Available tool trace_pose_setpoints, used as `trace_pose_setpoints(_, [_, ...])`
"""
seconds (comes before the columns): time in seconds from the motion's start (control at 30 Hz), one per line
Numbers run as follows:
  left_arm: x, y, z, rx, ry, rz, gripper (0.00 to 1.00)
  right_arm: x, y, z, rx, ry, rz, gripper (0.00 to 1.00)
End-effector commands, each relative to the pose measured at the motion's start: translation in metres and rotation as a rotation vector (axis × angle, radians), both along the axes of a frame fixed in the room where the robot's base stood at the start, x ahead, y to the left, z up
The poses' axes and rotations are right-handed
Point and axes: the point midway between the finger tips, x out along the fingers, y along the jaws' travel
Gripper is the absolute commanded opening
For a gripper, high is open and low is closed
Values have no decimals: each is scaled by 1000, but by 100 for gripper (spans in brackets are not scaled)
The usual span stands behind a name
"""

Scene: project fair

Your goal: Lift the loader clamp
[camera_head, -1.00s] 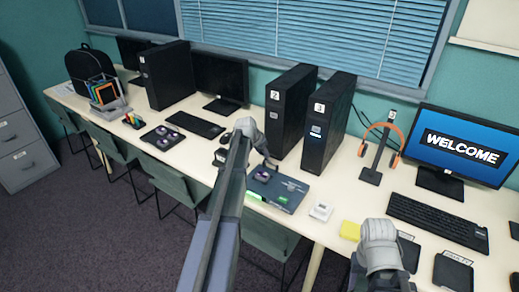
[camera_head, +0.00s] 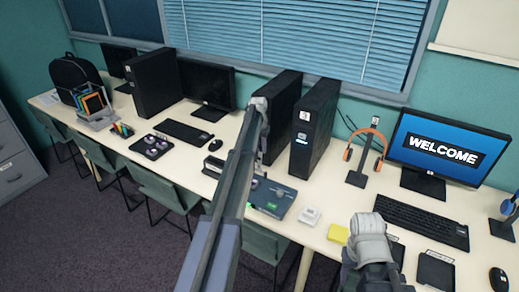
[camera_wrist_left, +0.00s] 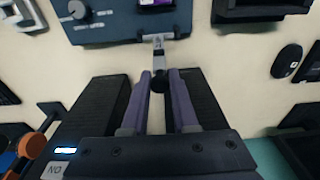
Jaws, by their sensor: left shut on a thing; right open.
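The loader (camera_head: 285,206) is a blue-grey box on the table, partly hidden by my left arm in the head view. In the left wrist view the loader (camera_wrist_left: 112,28) shows a round dial and a purple piece under a dark frame. Its clamp (camera_wrist_left: 158,52) is a light grey bracket and lever with a dark tip, attached at the loader's edge. My left gripper (camera_wrist_left: 159,80) is shut on the clamp's dark tip; its head-view fingertips (camera_head: 261,103) are beside the black towers. My right gripper (camera_head: 369,222) is open near the table's front edge; its fingers are hard to make out.
Two black computer towers (camera_head: 313,128) stand behind the loader, close to my left gripper. A white block (camera_head: 309,215) and yellow pad (camera_head: 338,234) lie right of the loader. A keyboard (camera_head: 428,220), headphone stand (camera_head: 357,177) and monitor (camera_head: 450,145) are farther right.

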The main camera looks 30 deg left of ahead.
Motion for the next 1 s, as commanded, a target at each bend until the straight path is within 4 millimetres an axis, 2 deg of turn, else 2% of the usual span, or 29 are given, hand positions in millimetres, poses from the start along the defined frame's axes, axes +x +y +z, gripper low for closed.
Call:
trace_pose_setpoints(0.57, [4, -1, 0, -1, -7, -1, 0, 0, 0, 0, 0, 0, 0, 50])
trace_pose_setpoints(0.6, [4, -1, 0, -1, -7, -1, 31, 0, 0, 0, 0, 0, 0, 50])
trace_pose_setpoints(0.83, [3, -1, 0, -1, -4, -1, 56, 0, 0, 0, 0, 0, 0, 50])
trace_pose_setpoints(1.0, [2, 0, 0, -1, -3, 0, 56, 0, 0, 0, 0, 0, 0, 50])
